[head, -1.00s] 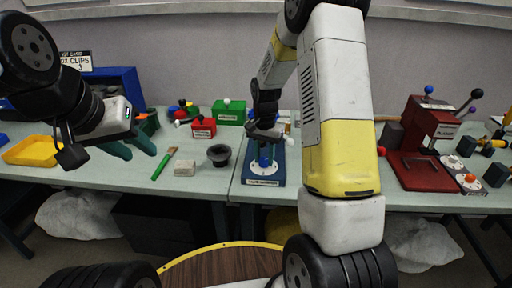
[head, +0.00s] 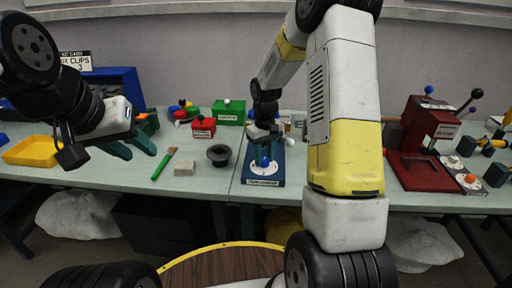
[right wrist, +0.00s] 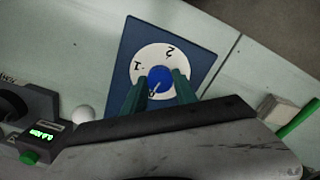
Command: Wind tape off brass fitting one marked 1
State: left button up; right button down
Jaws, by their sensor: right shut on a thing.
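A blue base (head: 264,182) with a white disc (head: 262,170) stands near the table's front edge. The right wrist view shows this disc (right wrist: 141,84) marked 1 and 2, with a round blue piece (right wrist: 160,77) at its centre. My right gripper (right wrist: 158,84) points down over the disc, its green fingers on both sides of the blue piece, shut on it. A small pale bit shows between the fingers, too small to name. I cannot make out a brass fitting or tape at the disc. My left gripper (head: 142,153) is open and empty, raised at the left.
A red press (head: 418,140) stands at right. A green box (head: 228,112), a red box (head: 203,128), a black cup (head: 219,154), a grey block (head: 184,169) and a green-handled brush (head: 164,163) lie left of the base. A yellow tray (head: 32,152) sits far left.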

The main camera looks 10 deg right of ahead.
aim_at(264, 159)
jog(key=shift+n, duration=0.9)
jog(key=c, duration=1)
grip_release()
jog(key=shift+o, duration=0.2)
jog(key=shift+r, duration=3.9)
